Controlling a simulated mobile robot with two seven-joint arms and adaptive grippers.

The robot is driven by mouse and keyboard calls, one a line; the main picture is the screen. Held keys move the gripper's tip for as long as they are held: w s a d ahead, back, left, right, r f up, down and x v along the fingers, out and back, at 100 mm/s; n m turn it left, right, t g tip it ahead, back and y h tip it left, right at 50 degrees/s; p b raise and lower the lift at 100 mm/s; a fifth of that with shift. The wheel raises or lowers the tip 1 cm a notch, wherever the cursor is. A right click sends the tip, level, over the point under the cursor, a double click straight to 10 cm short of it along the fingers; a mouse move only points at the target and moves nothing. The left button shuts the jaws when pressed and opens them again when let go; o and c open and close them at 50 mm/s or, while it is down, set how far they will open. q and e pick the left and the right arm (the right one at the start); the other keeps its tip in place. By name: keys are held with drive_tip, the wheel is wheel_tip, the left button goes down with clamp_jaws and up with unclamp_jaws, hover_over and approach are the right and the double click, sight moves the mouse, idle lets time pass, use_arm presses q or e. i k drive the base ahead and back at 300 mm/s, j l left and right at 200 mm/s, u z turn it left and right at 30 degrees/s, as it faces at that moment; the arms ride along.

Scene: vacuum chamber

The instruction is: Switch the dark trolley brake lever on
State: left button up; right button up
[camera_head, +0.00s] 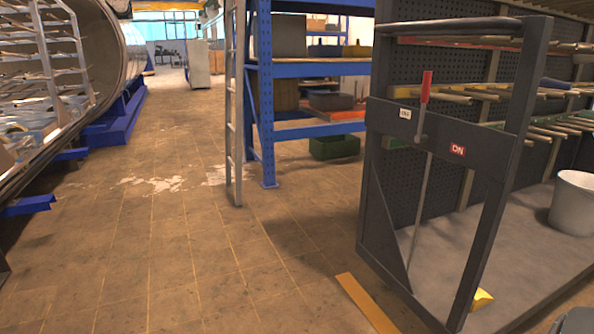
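The dark trolley (376,190) stands at the right, with an upright frame at its near end. Its brake lever (425,88) has a red grip pointing up, mounted on the frame's dark crossbar (437,140). The grip leans slightly right at the top and is beside a small white label (405,113), whose text is too small to read surely. A red label reading "ON" (458,150) is further right on the crossbar. A thin rod (419,210) runs down from the lever to the trolley base. Neither of my grippers shows in the head view.
Blue shelving (265,110) with boxes and a grey ladder (234,120) stand behind the trolley, left of it. A large open cylinder (100,50) is at far left. A white bucket (574,203) stands on the trolley. The tiled floor (180,240) left of the trolley is clear.

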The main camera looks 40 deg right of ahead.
sight(420, 139)
drive_tip(key=z, duration=1.75)
drive_tip(key=i+j+u, duration=0.25)
drive_tip(key=i+j, duration=0.15)
